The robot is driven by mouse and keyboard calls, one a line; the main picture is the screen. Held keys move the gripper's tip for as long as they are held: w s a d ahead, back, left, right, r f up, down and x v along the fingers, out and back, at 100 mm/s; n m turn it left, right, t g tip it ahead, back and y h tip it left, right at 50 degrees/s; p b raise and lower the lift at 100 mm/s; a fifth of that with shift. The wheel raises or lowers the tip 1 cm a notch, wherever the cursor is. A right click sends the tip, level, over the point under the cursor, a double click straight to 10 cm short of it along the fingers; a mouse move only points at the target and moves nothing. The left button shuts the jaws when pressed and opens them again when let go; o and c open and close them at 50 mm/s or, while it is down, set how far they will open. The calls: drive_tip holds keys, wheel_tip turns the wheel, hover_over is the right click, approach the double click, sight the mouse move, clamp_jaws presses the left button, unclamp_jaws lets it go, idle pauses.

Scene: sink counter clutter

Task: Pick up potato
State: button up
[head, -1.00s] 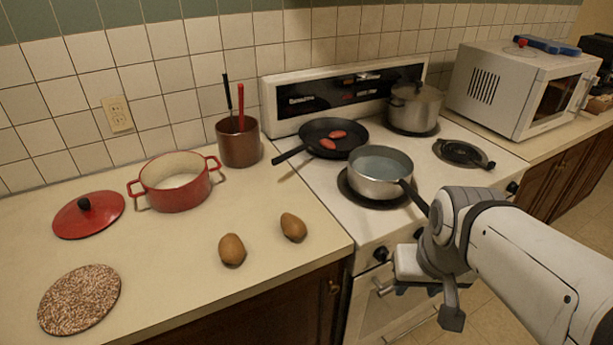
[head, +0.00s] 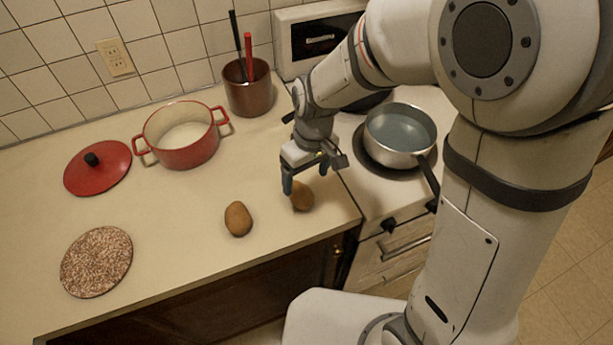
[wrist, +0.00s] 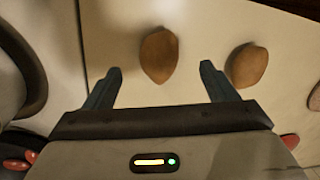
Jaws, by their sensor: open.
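Two brown potatoes lie on the cream counter near its front edge. The right potato (head: 302,198) is just under and in front of my gripper (head: 305,178), which points down with its fingers open and empty. In the wrist view this potato (wrist: 159,55) shows between and slightly beyond the fingertips (wrist: 160,70). Any touch cannot be made out. The left potato (head: 238,219) lies apart, to the left of my gripper. In the wrist view it shows just outside the right finger (wrist: 247,65).
A saucepan (head: 399,130) on the stove stands close to the right, its handle pointing forward. A red pot (head: 185,152), a red lid (head: 97,168), a brown utensil crock (head: 248,92) and a speckled round mat (head: 96,262) sit on the counter.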

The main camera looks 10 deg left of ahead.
sight(303, 190)
drive_tip(key=shift+w+a+f+p, duration=0.15)
drive_tip(key=shift+f+p, duration=0.1)
drive_tip(key=shift+f, duration=0.9)
drive_tip(key=shift+s+a+f+p, duration=0.1)
drive_tip(key=shift+f+p, duration=0.15)
drive_tip(key=shift+f, duration=0.9)
drive_tip(key=shift+w+a+f+p, duration=0.15)
drive_tip(key=shift+f+p, duration=0.1)
drive_tip(key=shift+f, duration=0.9)
drive_tip(key=shift+s, duration=0.1)
drive_tip(key=shift+c, duration=0.3)
drive_tip(key=c, duration=1.1)
